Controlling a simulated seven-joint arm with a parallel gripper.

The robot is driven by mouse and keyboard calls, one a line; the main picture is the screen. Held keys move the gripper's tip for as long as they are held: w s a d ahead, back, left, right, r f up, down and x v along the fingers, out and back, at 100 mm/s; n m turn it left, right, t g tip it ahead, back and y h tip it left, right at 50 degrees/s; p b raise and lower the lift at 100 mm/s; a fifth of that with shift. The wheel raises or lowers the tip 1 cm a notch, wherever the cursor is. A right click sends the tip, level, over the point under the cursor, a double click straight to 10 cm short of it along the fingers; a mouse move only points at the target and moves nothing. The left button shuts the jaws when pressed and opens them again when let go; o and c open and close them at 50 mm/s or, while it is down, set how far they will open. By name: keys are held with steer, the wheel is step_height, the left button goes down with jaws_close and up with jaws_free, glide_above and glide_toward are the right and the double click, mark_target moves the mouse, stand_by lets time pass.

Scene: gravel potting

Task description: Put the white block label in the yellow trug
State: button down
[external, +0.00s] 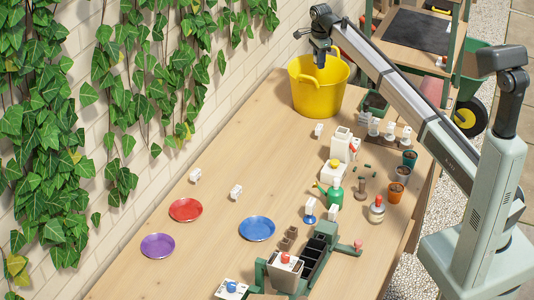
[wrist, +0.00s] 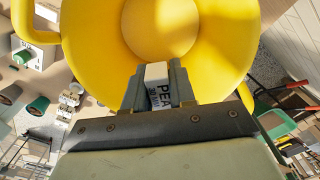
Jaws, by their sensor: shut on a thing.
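The yellow trug (external: 318,97) stands at the far end of the table; its inside fills much of the wrist view (wrist: 215,60) and looks empty where visible. My gripper (external: 320,62) is above the trug's opening, near its back rim. In the wrist view my gripper (wrist: 158,85) is shut on a white block label (wrist: 160,88) with dark letters starting "PEA". The block sits between the two fingers, over the trug. In the external view I cannot make out the held block clearly.
Other small white blocks (external: 236,191) lie on the table. Red (external: 185,209), purple (external: 158,245) and blue (external: 257,228) saucers are nearer the front. Pots (external: 396,191), a green watering can (external: 331,198) and a dark planter (external: 374,104) stand along the right. The table's left middle is mostly clear.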

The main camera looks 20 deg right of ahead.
steer(key=shift+f, duration=1.1)
steer(key=c, duration=0.8)
jaws_free()
steer(key=shift+c, duration=0.2)
steer(key=shift+r, duration=3.45)
